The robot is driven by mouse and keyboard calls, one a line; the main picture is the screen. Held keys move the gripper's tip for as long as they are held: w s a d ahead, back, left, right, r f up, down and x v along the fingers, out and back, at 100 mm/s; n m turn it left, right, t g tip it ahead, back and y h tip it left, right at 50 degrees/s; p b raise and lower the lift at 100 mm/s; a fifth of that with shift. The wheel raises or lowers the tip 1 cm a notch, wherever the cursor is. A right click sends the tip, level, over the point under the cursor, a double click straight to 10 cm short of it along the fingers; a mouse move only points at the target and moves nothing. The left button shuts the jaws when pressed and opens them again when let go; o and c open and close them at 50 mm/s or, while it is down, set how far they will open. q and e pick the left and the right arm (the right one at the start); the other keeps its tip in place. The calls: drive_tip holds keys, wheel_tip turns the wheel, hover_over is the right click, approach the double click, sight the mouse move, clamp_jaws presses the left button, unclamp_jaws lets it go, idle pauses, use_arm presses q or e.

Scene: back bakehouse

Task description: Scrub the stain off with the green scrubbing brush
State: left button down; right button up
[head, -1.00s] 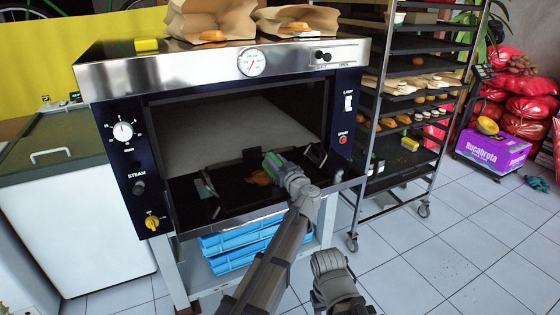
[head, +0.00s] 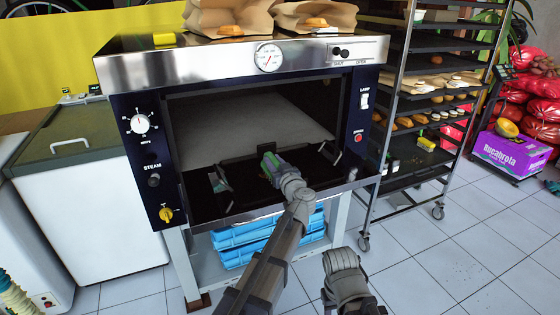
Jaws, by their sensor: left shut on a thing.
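My left gripper (head: 273,166) is shut on the green scrubbing brush (head: 269,160) and reaches into the open front of the oven (head: 236,65). Only a little of the green brush shows beyond my gripper. It is low over the dark lowered oven door (head: 240,205); I cannot tell whether the bristles touch it. No orange-brown stain shows clearly now; my gripper and brush cover part of that area. My right gripper is not in view; only a part of that arm shows at the bottom.
A wheeled rack (head: 378,180) with trays stands close on the right. Blue crates (head: 240,240) are below the oven. A white chest (head: 95,215) stands left. The tiled floor at right is mostly clear.

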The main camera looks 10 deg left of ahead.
use_arm(q)
drive_tip(key=shift+s+a, duration=0.1)
drive_tip(key=shift+a, duration=0.25)
drive_tip(key=shift+s+a, duration=0.55)
drive_tip(key=shift+a, duration=0.2)
drive_tip(key=shift+s+a, duration=0.5)
drive_tip(key=shift+a, duration=0.2)
drive_tip(key=shift+w, duration=0.15)
